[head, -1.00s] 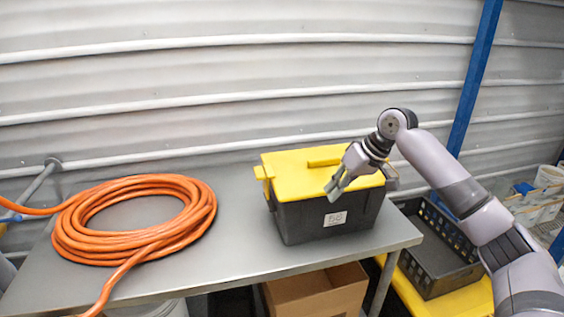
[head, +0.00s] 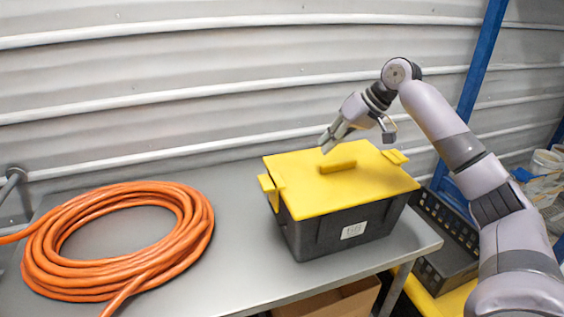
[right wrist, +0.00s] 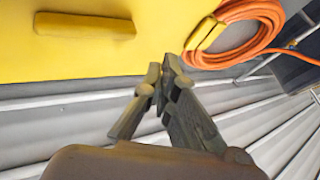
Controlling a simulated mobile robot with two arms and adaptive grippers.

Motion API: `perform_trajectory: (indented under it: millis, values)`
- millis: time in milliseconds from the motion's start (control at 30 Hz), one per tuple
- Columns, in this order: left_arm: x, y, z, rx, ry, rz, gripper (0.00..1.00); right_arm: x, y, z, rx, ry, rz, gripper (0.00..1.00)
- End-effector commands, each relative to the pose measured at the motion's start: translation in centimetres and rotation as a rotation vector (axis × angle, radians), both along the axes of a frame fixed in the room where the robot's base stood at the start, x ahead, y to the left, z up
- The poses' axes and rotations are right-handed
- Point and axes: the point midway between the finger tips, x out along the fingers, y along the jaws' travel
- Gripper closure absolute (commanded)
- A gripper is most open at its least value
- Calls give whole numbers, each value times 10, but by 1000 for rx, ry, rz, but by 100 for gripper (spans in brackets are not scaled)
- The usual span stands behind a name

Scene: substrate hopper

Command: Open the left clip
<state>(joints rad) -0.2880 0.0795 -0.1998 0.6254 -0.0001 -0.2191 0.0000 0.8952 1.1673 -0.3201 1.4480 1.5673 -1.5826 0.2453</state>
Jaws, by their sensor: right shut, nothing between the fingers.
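A dark grey box (head: 345,236) with a yellow lid (head: 310,178) stands on the metal table. The yellow left clip (head: 270,190) is on the box's left side, its top near the lid's edge; whether it is latched I cannot tell. The left clip also shows in the right wrist view (right wrist: 205,33), beyond the fingertips. My right gripper (head: 325,148) is shut and empty, above the lid's back edge, behind the lid handle (head: 338,167). My left gripper is out of view.
A coiled orange hose (head: 120,240) lies on the table (head: 240,250) left of the box, with a bare strip between them. A corrugated wall (head: 180,90) stands close behind. A black crate (head: 450,245) is right of the table, below its top.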

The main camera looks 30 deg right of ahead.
Motion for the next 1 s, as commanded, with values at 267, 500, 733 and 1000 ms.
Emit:
perform_trajectory:
  millis: [267, 500, 733, 1000]
  values:
    - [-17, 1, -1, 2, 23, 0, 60, 0, 0, 0, -1, 0, 0, 100]
    - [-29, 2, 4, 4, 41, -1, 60, 8, 7, -14, 1, 4, 3, 100]
    - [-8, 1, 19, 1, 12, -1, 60, 30, 25, -49, 2, 4, 2, 100]
    - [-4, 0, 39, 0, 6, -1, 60, 50, 53, -77, -1, 0, 4, 100]
